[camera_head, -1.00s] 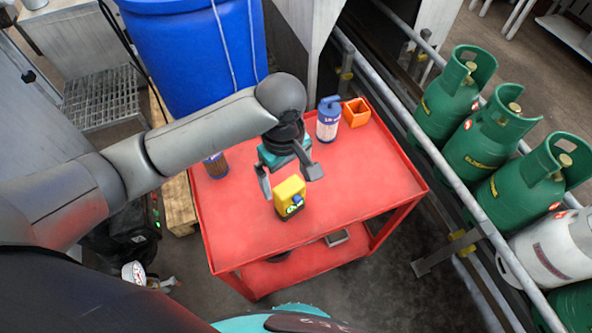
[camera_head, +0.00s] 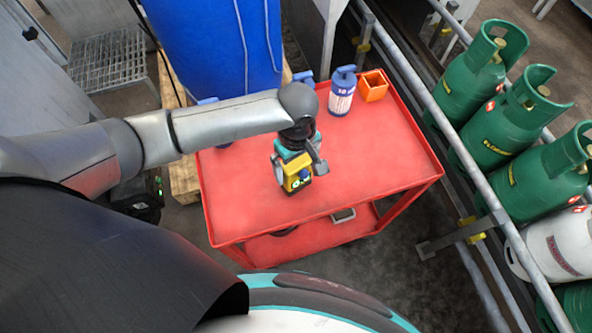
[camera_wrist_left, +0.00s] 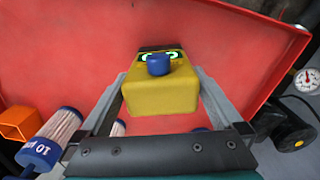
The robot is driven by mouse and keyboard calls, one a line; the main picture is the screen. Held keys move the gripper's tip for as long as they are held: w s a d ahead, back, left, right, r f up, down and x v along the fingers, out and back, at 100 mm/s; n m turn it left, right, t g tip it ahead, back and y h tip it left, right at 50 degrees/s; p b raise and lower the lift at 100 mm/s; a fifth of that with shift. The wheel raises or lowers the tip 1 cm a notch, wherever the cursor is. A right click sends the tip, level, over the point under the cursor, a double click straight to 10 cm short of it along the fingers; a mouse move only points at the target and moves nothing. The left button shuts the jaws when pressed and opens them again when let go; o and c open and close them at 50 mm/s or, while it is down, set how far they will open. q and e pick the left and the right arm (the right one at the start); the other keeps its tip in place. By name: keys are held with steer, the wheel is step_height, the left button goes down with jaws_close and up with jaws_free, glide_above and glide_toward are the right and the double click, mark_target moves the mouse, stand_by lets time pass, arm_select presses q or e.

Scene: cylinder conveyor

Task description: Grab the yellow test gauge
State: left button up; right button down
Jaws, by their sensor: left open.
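The yellow test gauge (camera_head: 296,171), with a dark lower part and a blue knob, stands on the red cart top (camera_head: 240,213). My left gripper (camera_head: 299,172) is over it from above, and its fingers are open on either side of the gauge. In the left wrist view the yellow gauge (camera_wrist_left: 162,95) lies between the two fingers of the left gripper (camera_wrist_left: 160,77), with a gap visible beside it. The gripper partly hides the gauge in the head view. My right gripper is not in view.
A blue barrel (camera_head: 215,45) is behind. A railing (camera_head: 440,115) and green gas cylinders (camera_head: 490,62) are at the right. The cart's right half is mostly clear.

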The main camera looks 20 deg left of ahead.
arm_select(q)
step_height(320, 180, down, 4)
steer(key=shift+a+b, duration=0.1)
steer(key=shift+b, duration=0.45)
steer(key=c, duration=1.3)
steer(key=shift+c, duration=0.4)
steer(key=shift+r, duration=0.2)
